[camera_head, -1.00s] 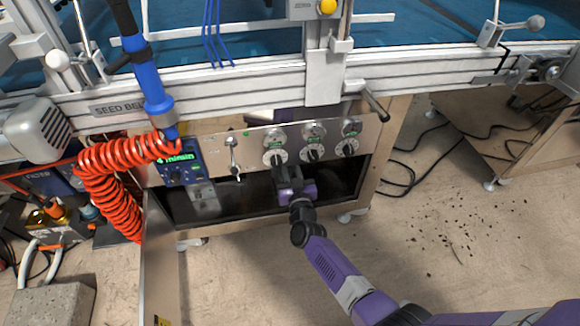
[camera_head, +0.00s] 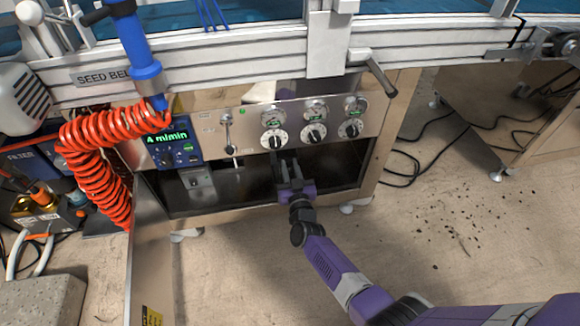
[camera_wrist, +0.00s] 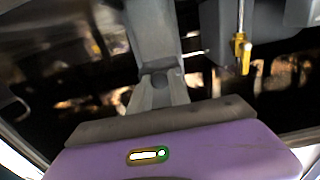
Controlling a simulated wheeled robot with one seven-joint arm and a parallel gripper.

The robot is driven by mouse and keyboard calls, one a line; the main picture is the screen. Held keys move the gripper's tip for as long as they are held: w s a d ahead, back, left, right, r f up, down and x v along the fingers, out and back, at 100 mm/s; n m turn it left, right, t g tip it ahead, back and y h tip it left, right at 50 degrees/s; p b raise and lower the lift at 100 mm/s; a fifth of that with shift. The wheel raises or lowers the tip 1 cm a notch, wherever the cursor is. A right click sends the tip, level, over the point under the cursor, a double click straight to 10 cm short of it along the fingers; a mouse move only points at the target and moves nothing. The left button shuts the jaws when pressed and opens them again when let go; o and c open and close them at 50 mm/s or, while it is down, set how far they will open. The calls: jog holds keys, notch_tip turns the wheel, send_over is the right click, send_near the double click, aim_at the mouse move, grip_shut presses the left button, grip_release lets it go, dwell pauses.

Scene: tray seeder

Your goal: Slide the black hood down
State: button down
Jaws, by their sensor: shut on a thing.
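My gripper (camera_head: 286,165) reaches into the dark opening below the dial panel, with its purple body at the opening's lower edge. In the wrist view my gripper (camera_wrist: 163,86) is shut on a dark grey upright piece, which I take to be part of the black hood (camera_wrist: 152,35). The piece runs up and out of the top of that view. The hood's full outline is lost against the dark inside of the cabinet, and my gripper hides some of it in the head view.
The steel panel above carries several dials (camera_head: 314,133), a small lever (camera_head: 228,135) and a blue display unit (camera_head: 172,142). A coiled red hose (camera_head: 90,150) hangs at left. A gold-tipped rod (camera_wrist: 242,55) hangs close by in the wrist view.

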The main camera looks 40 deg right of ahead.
jog(key=shift+s+f, duration=0.1)
jog(key=shift+f, duration=0.25)
jog(key=c, duration=1.3)
grip_release()
jog(key=shift+o, duration=0.2)
jog(key=shift+r, duration=0.1)
jog(key=p+v, duration=0.3)
jog(key=v, duration=0.4)
jog(key=shift+s+a+p, duration=0.3)
jog(key=shift+p, duration=0.05)
